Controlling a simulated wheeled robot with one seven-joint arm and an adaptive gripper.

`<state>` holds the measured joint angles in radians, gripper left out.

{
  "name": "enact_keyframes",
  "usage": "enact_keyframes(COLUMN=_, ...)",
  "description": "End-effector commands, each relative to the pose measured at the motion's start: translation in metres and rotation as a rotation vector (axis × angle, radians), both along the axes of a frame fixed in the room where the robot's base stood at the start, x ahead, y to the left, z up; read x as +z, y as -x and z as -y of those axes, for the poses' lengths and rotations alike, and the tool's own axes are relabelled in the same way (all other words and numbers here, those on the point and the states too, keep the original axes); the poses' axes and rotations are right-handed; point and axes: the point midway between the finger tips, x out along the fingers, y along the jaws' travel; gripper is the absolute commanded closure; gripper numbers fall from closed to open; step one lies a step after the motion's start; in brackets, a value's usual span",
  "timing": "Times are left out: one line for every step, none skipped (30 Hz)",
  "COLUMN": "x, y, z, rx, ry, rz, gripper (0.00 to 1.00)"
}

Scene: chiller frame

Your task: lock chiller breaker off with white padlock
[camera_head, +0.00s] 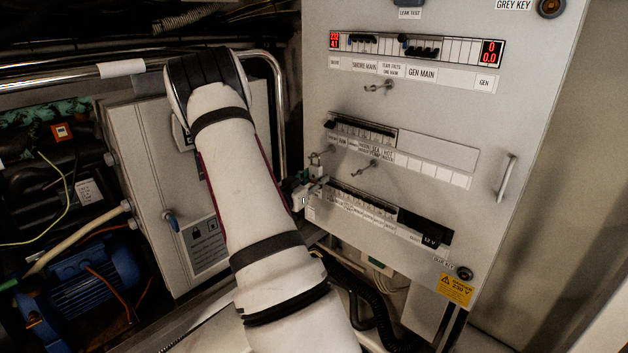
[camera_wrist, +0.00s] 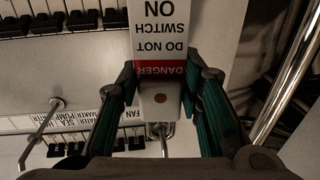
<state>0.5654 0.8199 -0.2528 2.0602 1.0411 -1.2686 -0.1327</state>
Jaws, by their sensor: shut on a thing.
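My gripper (camera_wrist: 160,85) is shut on the white padlock (camera_wrist: 160,108), its green-lined fingers on either side of the body. A tag with a red DANGER band and "DO NOT SWITCH ON" (camera_wrist: 159,38) is on the padlock and reads upside down. A metal loop or rod shows below the body; whether it is the shackle or a panel hook I cannot tell. In the head view the padlock (camera_head: 300,199) is close to the panel's left edge, left of the lower breaker row (camera_head: 365,203). The chiller breaker cannot be picked out; the labels are too small.
The grey panel (camera_head: 430,100) carries more breaker rows above and wire hooks, one at the middle (camera_head: 365,168) and one higher (camera_head: 380,86). A handle (camera_head: 507,178) is on its right. Chrome pipes (camera_head: 270,75) and a grey box (camera_head: 150,180) stand to the left.

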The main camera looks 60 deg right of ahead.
Motion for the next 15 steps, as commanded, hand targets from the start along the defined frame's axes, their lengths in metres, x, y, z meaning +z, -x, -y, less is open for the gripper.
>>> enact_keyframes(x=0.0007, y=0.0, z=0.0001, rx=0.0, ry=0.001, rz=0.001, gripper=1.0)
enact_keyframes(x=0.0007, y=0.0, z=0.0001, rx=0.0, ry=0.001, rz=0.001, gripper=1.0)
enact_keyframes(x=0.0007, y=0.0001, z=0.0001, rx=0.0, ry=0.001, rz=0.001, gripper=1.0)
enact_keyframes(x=0.0007, y=0.0001, z=0.0001, rx=0.0, ry=0.001, rz=0.001, gripper=1.0)
enact_keyframes(x=0.0007, y=0.0001, z=0.0001, rx=0.0, ry=0.001, rz=0.001, gripper=1.0)
enact_keyframes(x=0.0007, y=0.0001, z=0.0001, rx=0.0, ry=0.001, rz=0.001, gripper=1.0)
enact_keyframes(x=0.0007, y=0.0001, z=0.0001, rx=0.0, ry=0.001, rz=0.001, gripper=1.0)
enact_keyframes(x=0.0007, y=0.0001, z=0.0001, rx=0.0, ry=0.001, rz=0.001, gripper=1.0)
enact_keyframes(x=0.0007, y=0.0001, z=0.0001, rx=0.0, ry=0.001, rz=0.001, gripper=1.0)
enact_keyframes(x=0.0007, y=0.0001, z=0.0001, rx=0.0, ry=0.001, rz=0.001, gripper=1.0)
enact_keyframes(x=0.0007, y=0.0001, z=0.0001, rx=0.0, ry=0.001, rz=0.001, gripper=1.0)
enact_keyframes(x=0.0007, y=0.0001, z=0.0001, rx=0.0, ry=0.001, rz=0.001, gripper=1.0)
enact_keyframes(x=0.0007, y=0.0001, z=0.0001, rx=0.0, ry=0.001, rz=0.001, gripper=0.62)
enact_keyframes(x=0.0007, y=0.0001, z=0.0001, rx=0.0, ry=0.001, rz=0.001, gripper=0.55)
enact_keyframes(x=0.0007, y=0.0001, z=0.0001, rx=0.0, ry=0.001, rz=0.001, gripper=0.46)
